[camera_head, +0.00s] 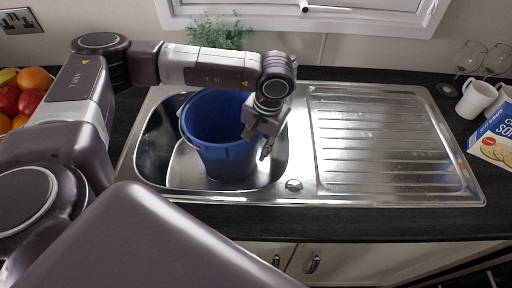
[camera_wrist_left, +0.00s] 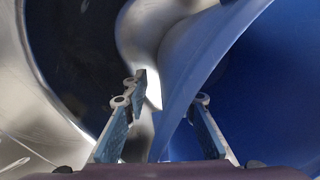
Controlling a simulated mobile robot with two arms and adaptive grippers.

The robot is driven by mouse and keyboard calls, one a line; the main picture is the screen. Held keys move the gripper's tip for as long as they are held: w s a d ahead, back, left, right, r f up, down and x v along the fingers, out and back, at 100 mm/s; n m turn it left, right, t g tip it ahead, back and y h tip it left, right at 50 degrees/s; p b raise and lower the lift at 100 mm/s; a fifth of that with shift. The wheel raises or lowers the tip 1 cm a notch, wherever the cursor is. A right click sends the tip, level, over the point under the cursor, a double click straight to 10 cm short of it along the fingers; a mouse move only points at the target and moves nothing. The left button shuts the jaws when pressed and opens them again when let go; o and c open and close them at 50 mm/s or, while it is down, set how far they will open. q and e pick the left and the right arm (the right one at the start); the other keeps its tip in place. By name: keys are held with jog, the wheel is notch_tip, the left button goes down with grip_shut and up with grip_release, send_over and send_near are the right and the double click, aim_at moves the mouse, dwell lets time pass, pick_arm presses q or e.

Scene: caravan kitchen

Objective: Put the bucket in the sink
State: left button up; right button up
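The blue bucket (camera_head: 215,135) is inside the round-cornered bowl of the metal sink (camera_head: 160,142) and looks close to upright. Its underside is hidden, so I cannot tell exactly how it rests. My left gripper (camera_head: 257,146) is at the bucket's right side, near the rim. In the left wrist view, the two fingers of the left gripper (camera_wrist_left: 165,125) are spread apart. The bucket's blue wall (camera_wrist_left: 205,70) shows between and behind them, with a gap beside the left finger. My right gripper is not in view.
The ribbed drainboard (camera_head: 380,140) to the right is clear. A fruit bowl (camera_head: 22,98) is at the far left and a green plant (camera_head: 218,32) behind the sink.

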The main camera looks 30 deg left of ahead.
pick_arm(q)
jog(key=shift+r, duration=0.15)
notch_tip(320, 180, up, 12)
jog(key=d+b, duration=0.2)
jog(key=shift+w, duration=0.15)
dwell(0.5)
